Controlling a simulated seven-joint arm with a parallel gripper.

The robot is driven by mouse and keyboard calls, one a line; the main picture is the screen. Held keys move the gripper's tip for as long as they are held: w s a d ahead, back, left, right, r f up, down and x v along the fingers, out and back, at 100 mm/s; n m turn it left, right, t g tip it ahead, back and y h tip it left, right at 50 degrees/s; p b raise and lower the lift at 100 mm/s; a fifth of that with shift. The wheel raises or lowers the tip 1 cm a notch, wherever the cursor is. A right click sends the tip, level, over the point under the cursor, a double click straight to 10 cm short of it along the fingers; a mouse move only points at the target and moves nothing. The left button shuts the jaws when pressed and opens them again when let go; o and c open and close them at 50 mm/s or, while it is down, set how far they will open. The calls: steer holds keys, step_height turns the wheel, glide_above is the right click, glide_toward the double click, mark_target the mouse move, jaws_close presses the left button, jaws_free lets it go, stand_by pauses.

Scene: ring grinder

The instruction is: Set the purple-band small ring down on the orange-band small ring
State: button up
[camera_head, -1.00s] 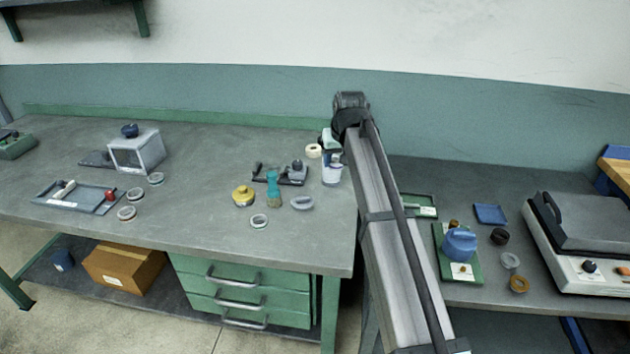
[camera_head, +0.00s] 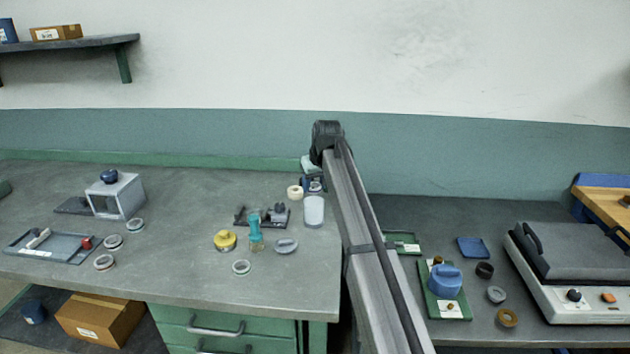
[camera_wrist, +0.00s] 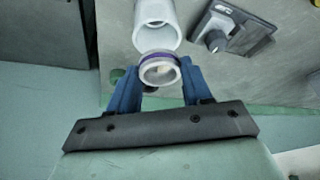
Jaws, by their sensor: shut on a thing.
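My gripper (camera_wrist: 160,82) is shut on a small pale ring with a purple band (camera_wrist: 158,69), held between its blue fingers in the wrist view. In the head view my gripper (camera_head: 313,184) is just behind and above a white cylinder (camera_head: 314,212), and the held ring is hard to make out. Three small rings are at the left of the bench: one at the front (camera_head: 104,263), one in the middle (camera_head: 113,242) and one at the back (camera_head: 135,226). Their band colours are too small to tell, so I cannot pick out the orange-band ring.
A grey tray (camera_head: 22,250) and grey box (camera_head: 130,195) stand near the three rings. A yellow object (camera_head: 225,240), teal brush (camera_head: 255,230), dark fixture (camera_head: 243,217) and loose rings (camera_head: 241,267) (camera_head: 286,245) lie mid-bench. A white roll (camera_head: 295,192) sits by the cylinder.

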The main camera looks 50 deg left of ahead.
mark_target(315, 192)
steer(key=shift+f, duration=1.75)
steer(key=o, duration=1.2)
steer(key=shift+c, duration=0.2)
steer(key=v, duration=1.4)
steer(key=shift+f, duration=0.15)
